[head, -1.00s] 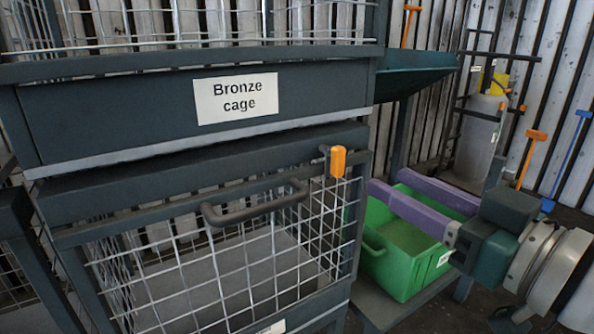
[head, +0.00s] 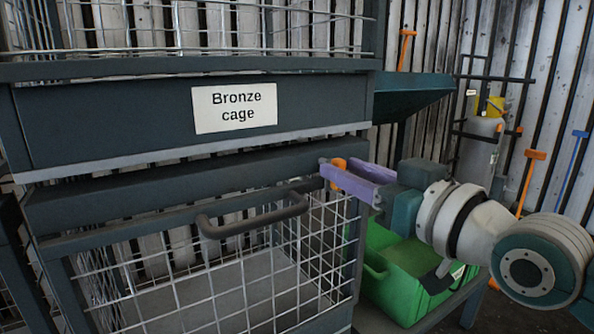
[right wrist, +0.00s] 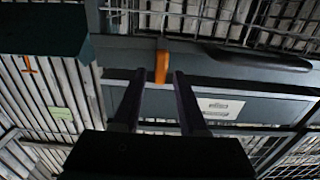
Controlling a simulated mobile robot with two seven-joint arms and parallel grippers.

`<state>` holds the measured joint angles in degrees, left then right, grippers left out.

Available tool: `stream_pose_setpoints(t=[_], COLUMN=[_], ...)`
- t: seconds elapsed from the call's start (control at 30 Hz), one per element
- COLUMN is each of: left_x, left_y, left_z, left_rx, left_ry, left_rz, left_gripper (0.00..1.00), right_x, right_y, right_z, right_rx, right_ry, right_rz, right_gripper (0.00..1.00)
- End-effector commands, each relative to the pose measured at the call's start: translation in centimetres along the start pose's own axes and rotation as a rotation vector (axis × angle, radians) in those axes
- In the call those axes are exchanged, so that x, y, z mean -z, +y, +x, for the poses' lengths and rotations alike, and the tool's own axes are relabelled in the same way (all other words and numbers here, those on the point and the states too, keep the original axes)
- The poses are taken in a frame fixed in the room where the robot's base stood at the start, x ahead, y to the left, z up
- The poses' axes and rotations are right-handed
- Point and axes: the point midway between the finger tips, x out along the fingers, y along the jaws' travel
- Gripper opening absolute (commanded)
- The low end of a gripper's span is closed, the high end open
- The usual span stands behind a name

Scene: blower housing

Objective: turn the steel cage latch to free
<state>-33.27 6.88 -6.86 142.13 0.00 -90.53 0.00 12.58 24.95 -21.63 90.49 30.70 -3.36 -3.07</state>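The orange latch (head: 338,168) is on the upper right corner of the lower mesh cage door (head: 215,265), below the "Bronze cage" sign (head: 235,107). No steel label is readable. My right gripper (head: 345,170), with purple fingers, is at the latch in the head view, and the near finger partly covers it. In the right wrist view my right gripper (right wrist: 158,75) has its fingers apart, with the latch (right wrist: 162,65) in the gap between the tips. Contact cannot be made out. My left gripper is out of view.
A dark door handle (head: 252,219) lies left of the latch. A green crate (head: 400,278) stands on a low shelf under my right arm. A grey cylinder (head: 480,148) stands at the back right. A dark shelf (head: 412,92) juts out above my right gripper.

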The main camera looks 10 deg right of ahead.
Motion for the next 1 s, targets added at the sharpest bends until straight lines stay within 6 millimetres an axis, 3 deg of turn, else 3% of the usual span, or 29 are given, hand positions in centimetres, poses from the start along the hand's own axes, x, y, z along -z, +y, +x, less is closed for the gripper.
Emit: stream_pose_setpoints(t=[0.03,0.37,1.0], left_x=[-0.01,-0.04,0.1], left_y=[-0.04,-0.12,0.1], left_z=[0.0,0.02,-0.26], left_rx=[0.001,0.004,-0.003], left_ry=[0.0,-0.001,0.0], left_rz=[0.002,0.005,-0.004], left_gripper=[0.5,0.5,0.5], right_x=[0.0,-0.01,0.07], right_y=[0.0,0.0,0.03], right_z=[-0.01,-0.03,-0.03], right_rx=[0.0,0.0,0.0], right_ry=[0.0,0.0,0.0], right_rz=[0.0,0.0,0.051], right_gripper=[0.35,0.0,0.0])
